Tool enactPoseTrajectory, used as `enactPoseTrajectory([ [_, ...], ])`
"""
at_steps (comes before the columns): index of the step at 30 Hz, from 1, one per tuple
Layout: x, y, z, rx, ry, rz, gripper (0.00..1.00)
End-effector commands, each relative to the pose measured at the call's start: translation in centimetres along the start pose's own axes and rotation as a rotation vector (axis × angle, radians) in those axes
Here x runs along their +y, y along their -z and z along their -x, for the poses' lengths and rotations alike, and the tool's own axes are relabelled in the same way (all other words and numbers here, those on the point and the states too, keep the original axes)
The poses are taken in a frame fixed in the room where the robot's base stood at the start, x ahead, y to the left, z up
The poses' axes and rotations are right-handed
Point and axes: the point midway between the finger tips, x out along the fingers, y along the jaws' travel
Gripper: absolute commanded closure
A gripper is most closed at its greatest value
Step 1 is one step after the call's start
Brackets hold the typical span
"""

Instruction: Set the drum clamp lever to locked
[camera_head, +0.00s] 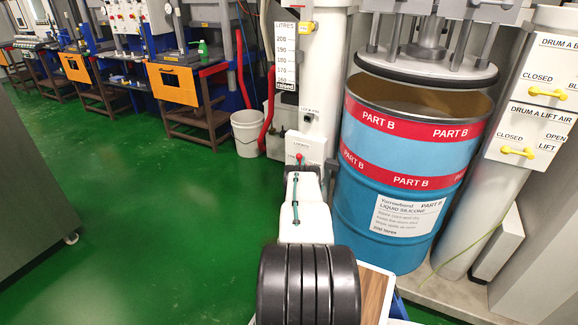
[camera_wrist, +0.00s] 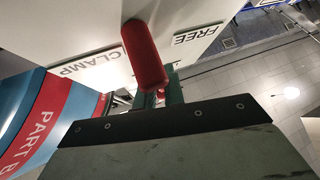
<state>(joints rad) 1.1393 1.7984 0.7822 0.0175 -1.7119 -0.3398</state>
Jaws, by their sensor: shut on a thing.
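The drum clamp lever is a red rounded handle (camera_wrist: 143,55) in front of a white panel (camera_wrist: 195,18) in the wrist view. The word FREE (camera_wrist: 198,33) is on its right and the word CLAMP (camera_wrist: 90,66) on its left, both upside down. My gripper (camera_wrist: 162,98) is shut on the lever's lower end, with the green fingers around it. In the head view, the lever's red tip (camera_head: 299,156) shows just beyond my wrist, below small lettering on the white panel (camera_head: 305,143). The lever's pivot is hidden.
A blue drum (camera_head: 395,205) with red PART B bands stands just right of my arm, under a raised round plate (camera_head: 425,68). Two yellow valve handles (camera_head: 548,93) are on the right. A white bucket (camera_head: 248,132) stands behind, left. Green floor on the left is clear.

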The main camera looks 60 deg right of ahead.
Motion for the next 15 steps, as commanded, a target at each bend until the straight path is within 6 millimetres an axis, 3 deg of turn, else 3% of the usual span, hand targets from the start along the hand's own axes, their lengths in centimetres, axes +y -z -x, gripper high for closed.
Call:
enactPoseTrajectory([
  [15, 1.1, 0.3, 0.0, 0.063, -0.171, -0.171, 1.0],
])
